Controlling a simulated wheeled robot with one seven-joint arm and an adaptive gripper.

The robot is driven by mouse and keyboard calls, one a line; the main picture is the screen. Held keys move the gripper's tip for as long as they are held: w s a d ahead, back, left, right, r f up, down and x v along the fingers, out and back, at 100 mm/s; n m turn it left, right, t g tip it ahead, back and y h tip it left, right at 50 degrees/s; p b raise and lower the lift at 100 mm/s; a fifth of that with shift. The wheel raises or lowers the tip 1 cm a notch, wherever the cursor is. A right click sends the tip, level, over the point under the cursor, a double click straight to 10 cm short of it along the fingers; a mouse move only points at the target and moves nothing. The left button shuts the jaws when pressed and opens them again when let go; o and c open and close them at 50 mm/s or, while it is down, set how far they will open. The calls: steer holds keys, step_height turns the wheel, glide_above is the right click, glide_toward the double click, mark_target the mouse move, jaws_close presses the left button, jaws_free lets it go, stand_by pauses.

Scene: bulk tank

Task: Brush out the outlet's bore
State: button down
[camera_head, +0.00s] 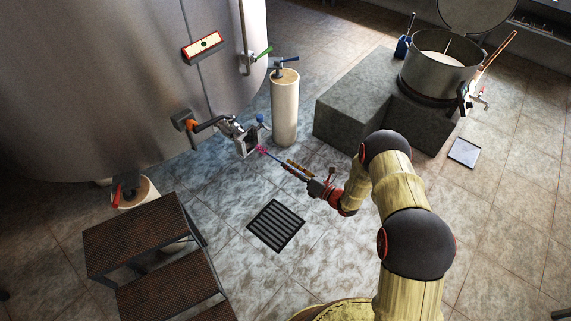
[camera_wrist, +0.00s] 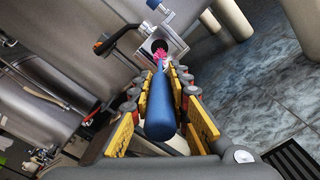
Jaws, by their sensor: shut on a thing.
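A brush with a blue handle (camera_wrist: 160,115) and pink bristles (camera_head: 262,150) is held in my gripper (camera_head: 299,169). The yellow-padded fingers of my gripper (camera_wrist: 162,88) are shut on the handle from both sides. The metal outlet (camera_head: 246,141) sticks out low from the big tank's wall. In the wrist view the outlet's round dark mouth (camera_wrist: 154,44) lies straight ahead of the brush. The bristles are at or just before the mouth, pointing at it. I cannot tell whether their tip is inside. The inside of the bore is mostly hidden behind the bristles.
The big steel tank (camera_head: 90,80) fills the left. An orange-collared valve handle (camera_head: 190,123) sits beside the outlet. A white post (camera_head: 285,110) stands behind it. Metal steps (camera_head: 135,235) are at lower left, a floor drain (camera_head: 275,226) below, and a stone block (camera_head: 365,100) at right.

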steer(key=shift+p+v, duration=0.3)
steer(key=shift+v, duration=1.45)
steer(key=shift+s+f, duration=0.15)
steer(key=shift+s, duration=0.15)
steer(key=shift+s+d+m+t, duration=0.2)
steer(key=shift+s+m+t, duration=0.1)
steer(key=shift+s, duration=0.45)
steer(key=s+d+r+m+t+h+p, duration=0.1)
steer(key=s+d+r+m+t+h, duration=0.1)
steer(key=d+r, duration=0.6)
steer(key=s+d+r+m+t+h+p, duration=0.2)
steer(key=d+r+h, duration=0.1)
steer(key=d+r, duration=0.5)
steer(key=shift+r, duration=0.1)
